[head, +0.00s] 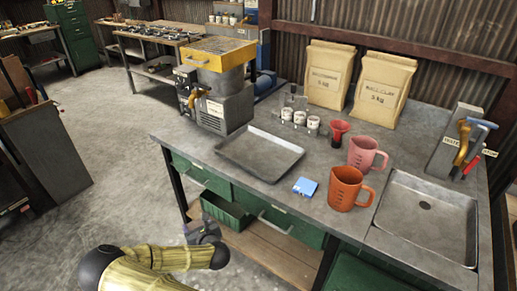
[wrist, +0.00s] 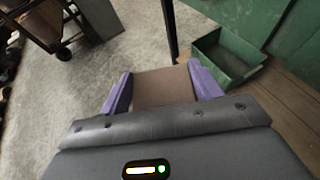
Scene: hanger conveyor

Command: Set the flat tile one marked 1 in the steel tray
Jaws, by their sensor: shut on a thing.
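My gripper (wrist: 163,84) is shut on a flat brown tile (wrist: 163,88), which spans between its two purple fingers in the wrist view. No mark shows on the face I see. In the head view my gripper (head: 205,232) is low, in front of the bench and below its top; the tile cannot be made out there. The shallow steel tray (head: 247,170) lies on the bench top, left of centre, and looks empty. A small blue flat piece (head: 305,186) lies on the bench right of the tray; I cannot read a mark on it.
A sink basin (head: 430,215) is at the right. A machine (head: 220,100) stands behind the tray. A green bin (wrist: 228,59) sits on the lower shelf.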

